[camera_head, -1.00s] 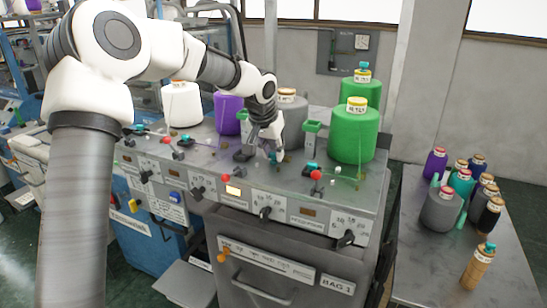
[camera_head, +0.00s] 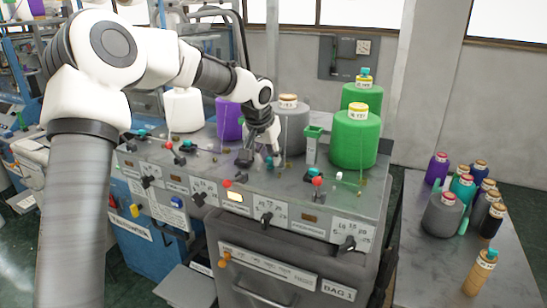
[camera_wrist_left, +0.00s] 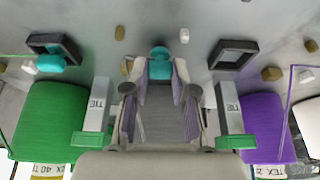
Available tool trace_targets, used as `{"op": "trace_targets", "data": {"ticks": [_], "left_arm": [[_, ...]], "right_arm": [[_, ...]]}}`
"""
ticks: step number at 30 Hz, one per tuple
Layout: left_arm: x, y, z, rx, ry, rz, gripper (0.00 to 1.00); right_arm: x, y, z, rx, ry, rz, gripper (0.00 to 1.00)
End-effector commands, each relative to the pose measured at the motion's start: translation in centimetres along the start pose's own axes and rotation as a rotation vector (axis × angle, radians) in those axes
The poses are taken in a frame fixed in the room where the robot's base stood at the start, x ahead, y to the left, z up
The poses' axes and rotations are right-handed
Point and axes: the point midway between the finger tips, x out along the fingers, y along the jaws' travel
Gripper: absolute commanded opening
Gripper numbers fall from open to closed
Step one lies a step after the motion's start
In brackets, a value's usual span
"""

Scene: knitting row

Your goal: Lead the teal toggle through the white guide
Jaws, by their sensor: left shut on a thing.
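My left gripper (camera_head: 262,157) is low over the grey machine top, between the purple and green yarn cones. In the left wrist view its two fingers (camera_wrist_left: 160,80) are closed around the teal toggle (camera_wrist_left: 160,62), whose rounded end shows at the fingertips. A small white guide (camera_wrist_left: 184,36) stands just beyond the fingertips, slightly right of the toggle and apart from it. Another small white piece (camera_wrist_left: 29,66) sits at the left of that view. Any thread on the toggle is hidden by the fingers. My right gripper is not in view.
Dark square frames flank the gripper, a right one (camera_wrist_left: 233,55) and a left one (camera_wrist_left: 55,45) with a teal piece in it. Tan pegs, red-topped levers (camera_head: 317,182), a green cone (camera_head: 355,138) and a purple cone (camera_head: 228,119) stand nearby.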

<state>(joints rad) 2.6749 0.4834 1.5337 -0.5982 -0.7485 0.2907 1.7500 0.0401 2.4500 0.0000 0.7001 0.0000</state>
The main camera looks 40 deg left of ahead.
Motion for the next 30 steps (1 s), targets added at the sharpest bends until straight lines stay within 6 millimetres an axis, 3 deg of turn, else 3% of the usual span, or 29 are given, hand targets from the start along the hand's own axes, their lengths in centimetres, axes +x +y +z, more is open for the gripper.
{"op": "trace_targets", "data": {"ticks": [18,30], "left_arm": [[-0.1,-3.7,0.0,-0.002,0.001,0.001,0.15],[0.0,-4.7,0.0,0.000,0.000,0.000,0.15]], "right_arm": [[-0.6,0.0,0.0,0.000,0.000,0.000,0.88],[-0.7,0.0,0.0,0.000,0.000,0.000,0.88]]}}
